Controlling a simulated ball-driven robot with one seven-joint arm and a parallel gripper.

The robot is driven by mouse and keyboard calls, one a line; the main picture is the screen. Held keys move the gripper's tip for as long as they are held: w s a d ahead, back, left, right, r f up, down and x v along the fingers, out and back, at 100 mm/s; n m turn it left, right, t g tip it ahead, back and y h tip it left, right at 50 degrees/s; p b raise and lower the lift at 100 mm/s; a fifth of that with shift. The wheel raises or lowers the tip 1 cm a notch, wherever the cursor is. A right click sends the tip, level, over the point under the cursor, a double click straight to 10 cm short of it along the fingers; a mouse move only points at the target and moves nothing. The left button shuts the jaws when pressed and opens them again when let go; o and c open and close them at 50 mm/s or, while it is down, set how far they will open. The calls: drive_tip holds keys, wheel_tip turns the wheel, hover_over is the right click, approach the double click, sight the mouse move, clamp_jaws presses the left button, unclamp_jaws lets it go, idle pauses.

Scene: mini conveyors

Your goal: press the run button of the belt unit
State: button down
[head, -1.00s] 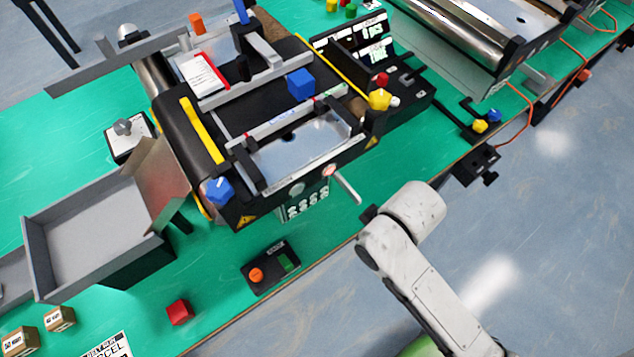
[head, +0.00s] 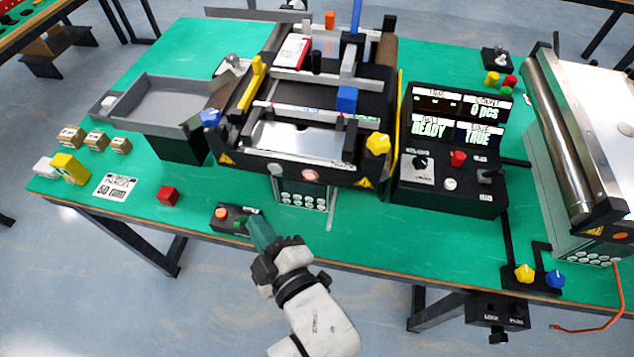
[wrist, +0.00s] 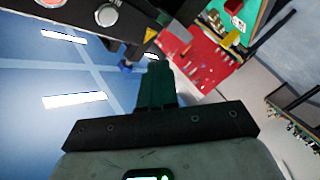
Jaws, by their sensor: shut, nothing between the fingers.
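The belt unit (head: 345,178) is a black-framed conveyor in the middle of the green table, with white and red round discs on its front. A small black button box (head: 226,210) lies at the table's front edge, with an orange button (head: 221,213) and a green button (head: 240,222). No readable label shows which is the run button. My gripper (head: 256,220), with dark green fingers, is shut and empty beside the green button; contact cannot be told. In the wrist view the shut fingers (wrist: 158,82) point past the belt unit's front (wrist: 85,22); the button box is not visible there.
A red cube (head: 168,196) lies left of the button box. A grey tray (head: 165,101) stands left of the belt. A control panel (head: 450,180) with a red button and displays, one reading READY, stands to the right. Green tabletop is bare between cube and box.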

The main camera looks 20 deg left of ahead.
sight(275, 169)
drive_tip(key=shift+s+r, duration=0.2)
drive_tip(key=w+a+b, duration=0.2)
drive_tip(key=w+b, duration=0.3)
drive_tip(key=w, duration=0.3)
drive_tip(key=shift+w, duration=0.3)
idle(0.4)
drive_tip(key=shift+w+f, duration=0.1)
drive_tip(key=shift+w, duration=0.05)
idle(1.6)
drive_tip(key=shift+w+a+b, duration=0.1)
drive_tip(key=shift+w+b, duration=0.15)
drive_tip(key=shift+b, duration=0.2)
